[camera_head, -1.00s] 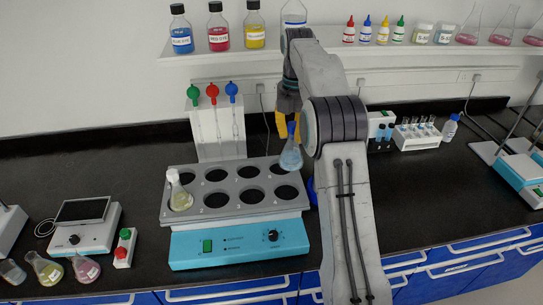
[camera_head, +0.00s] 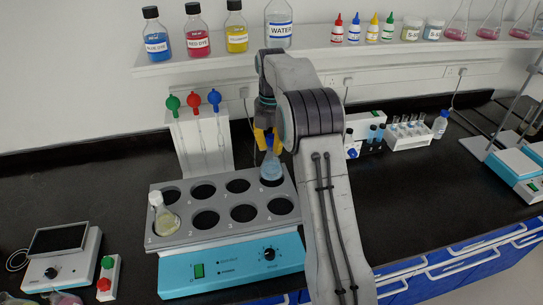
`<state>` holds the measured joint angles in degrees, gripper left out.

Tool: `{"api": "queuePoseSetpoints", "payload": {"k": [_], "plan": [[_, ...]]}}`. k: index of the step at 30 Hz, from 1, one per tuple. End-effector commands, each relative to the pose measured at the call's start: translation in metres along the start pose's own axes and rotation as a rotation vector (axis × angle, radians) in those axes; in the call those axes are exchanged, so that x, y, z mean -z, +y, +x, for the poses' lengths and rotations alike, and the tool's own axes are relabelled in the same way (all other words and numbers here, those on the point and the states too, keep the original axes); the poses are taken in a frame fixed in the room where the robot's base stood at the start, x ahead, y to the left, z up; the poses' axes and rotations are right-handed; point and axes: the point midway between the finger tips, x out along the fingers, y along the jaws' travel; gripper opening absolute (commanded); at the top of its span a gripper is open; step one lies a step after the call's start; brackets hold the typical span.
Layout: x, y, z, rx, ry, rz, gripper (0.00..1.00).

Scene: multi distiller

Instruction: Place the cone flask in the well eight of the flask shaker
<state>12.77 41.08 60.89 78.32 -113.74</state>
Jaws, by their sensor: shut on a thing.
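The flask shaker (camera_head: 233,259) stands on the bench with two rows of round wells in its grey top. My gripper (camera_head: 267,147) has yellow fingers and is shut on the neck of a cone flask with light blue liquid (camera_head: 271,171). The flask is upright at the back right well, which appears to be well eight. Its base overlaps the well opening; I cannot tell whether it rests on the bottom. Another flask with pale yellow liquid (camera_head: 166,219) sits in the front left well. The other wells look empty.
A pipette stand (camera_head: 201,145) is behind the shaker. A shelf (camera_head: 200,62) with bottles runs above. A test tube rack (camera_head: 408,137) and a small device are to the right. A hotplate device (camera_head: 60,255) and a button box (camera_head: 108,277) stand at the left.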

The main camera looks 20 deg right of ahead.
Motion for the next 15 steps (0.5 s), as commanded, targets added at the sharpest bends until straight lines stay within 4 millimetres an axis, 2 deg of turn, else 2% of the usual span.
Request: {"api": "queuePoseSetpoints", "payload": {"k": [9,15], "plan": [[0.0,0.0,0.03,0.001,0.001,0.0,0.0],[0.0,0.0,0.038,-0.001,0.0,0.0,0.0]]}}
